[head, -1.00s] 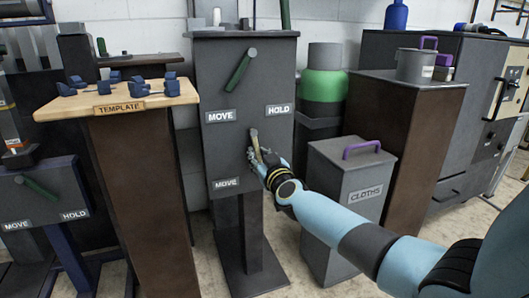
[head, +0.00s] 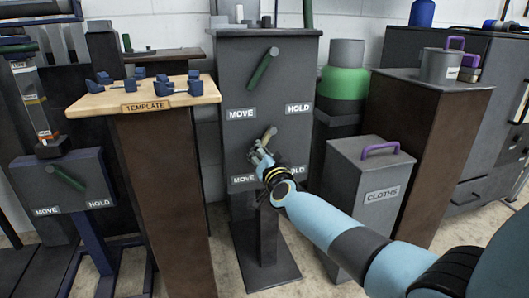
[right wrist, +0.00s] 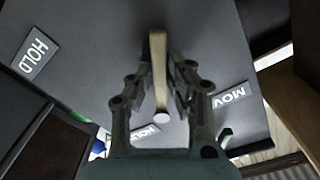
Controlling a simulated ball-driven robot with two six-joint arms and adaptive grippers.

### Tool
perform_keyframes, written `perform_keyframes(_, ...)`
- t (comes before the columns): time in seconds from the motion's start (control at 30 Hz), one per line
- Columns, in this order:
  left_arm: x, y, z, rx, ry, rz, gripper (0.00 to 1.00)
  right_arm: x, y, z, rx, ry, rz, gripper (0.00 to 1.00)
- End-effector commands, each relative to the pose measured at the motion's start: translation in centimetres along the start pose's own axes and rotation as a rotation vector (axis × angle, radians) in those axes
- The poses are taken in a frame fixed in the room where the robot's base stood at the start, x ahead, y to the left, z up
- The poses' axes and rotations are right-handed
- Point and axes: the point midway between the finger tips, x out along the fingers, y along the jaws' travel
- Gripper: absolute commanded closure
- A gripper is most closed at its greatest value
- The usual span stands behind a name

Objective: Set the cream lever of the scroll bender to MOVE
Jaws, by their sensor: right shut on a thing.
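The cream lever (head: 269,134) is on the lower front of the tall grey scroll bender box (head: 262,95). It slants down to the left from its upper end, towards the lower MOVE label (head: 243,179). My right gripper (head: 262,152) is shut on the lever and hides its lower part in the head view. In the right wrist view, the pale lever (right wrist: 158,75) runs between the two fingers of my right gripper (right wrist: 162,88). The lower HOLD label (head: 298,169) is partly hidden. My left gripper is not in view.
A green lever (head: 262,68) is higher on the same box, above another MOVE and HOLD pair. The template stand (head: 160,190) is close on the left. The grey cloths bin (head: 370,200) stands close on the right, beside my right forearm.

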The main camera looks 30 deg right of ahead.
Motion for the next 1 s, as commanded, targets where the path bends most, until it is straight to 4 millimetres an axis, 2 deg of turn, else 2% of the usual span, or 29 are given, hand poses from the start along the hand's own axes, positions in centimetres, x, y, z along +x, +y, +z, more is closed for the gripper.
perform_keyframes(0.63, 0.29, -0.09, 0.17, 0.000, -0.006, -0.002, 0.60, -0.12, -0.20, 0.28, 0.052, -0.005, 0.002, 1.00)
perform_keyframes(0.67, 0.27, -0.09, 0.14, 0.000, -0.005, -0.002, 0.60, -0.12, -0.20, 0.27, 0.052, -0.005, 0.002, 0.80)
perform_keyframes(0.8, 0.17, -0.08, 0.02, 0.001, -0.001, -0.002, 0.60, -0.09, -0.22, 0.19, 0.050, -0.004, 0.001, 0.62)
perform_keyframes(1.0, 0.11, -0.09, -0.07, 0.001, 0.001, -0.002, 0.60, -0.04, -0.25, 0.09, 0.048, -0.002, 0.001, 0.62)
